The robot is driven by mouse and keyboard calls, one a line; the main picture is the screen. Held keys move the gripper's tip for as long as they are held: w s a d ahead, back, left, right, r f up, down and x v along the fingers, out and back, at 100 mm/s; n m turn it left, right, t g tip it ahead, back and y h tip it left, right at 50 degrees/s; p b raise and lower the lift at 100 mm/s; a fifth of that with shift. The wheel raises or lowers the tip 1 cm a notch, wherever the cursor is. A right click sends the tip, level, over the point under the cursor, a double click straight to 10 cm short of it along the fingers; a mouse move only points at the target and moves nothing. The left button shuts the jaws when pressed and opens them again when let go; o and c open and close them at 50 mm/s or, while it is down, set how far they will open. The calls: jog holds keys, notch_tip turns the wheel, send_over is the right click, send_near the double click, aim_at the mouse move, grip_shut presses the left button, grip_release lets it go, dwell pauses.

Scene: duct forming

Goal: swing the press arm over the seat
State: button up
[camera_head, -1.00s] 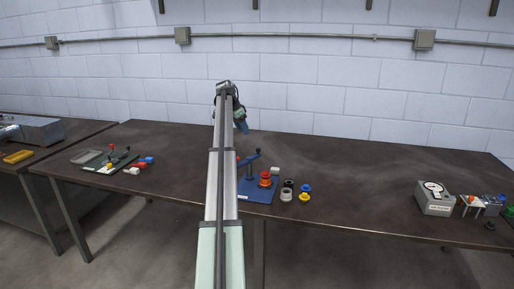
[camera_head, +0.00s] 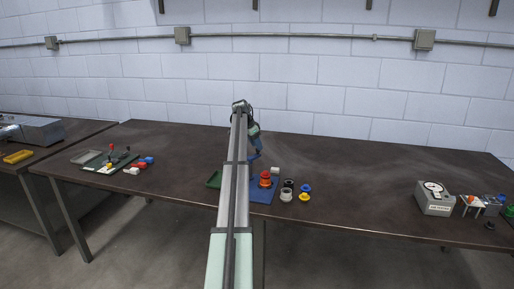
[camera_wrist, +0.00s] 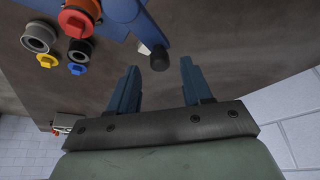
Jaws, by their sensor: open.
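The blue press fixture (camera_head: 262,196) stands on the table, with a stacked red and orange part (camera_head: 265,180) on it. In the wrist view the red part (camera_wrist: 76,20) sits at the upper left. The blue press arm (camera_wrist: 140,28) ends in a black knob (camera_wrist: 158,58) in the wrist view. My gripper (camera_wrist: 160,68) is open, its two blue fingers pointing at the knob, which shows between and just beyond the tips. Contact cannot be told. In the head view my gripper (camera_head: 256,146) is above the fixture and hides the knob; my arm hides part of the fixture.
Right of the fixture stand grey, black, blue and yellow round parts (camera_head: 286,194) and a white block (camera_head: 275,170). A grey gauge box (camera_head: 434,198) is far right; the table between is clear.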

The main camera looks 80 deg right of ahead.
jog(key=shift+x, duration=0.95)
jog(key=shift+c, duration=0.2)
grip_shut()
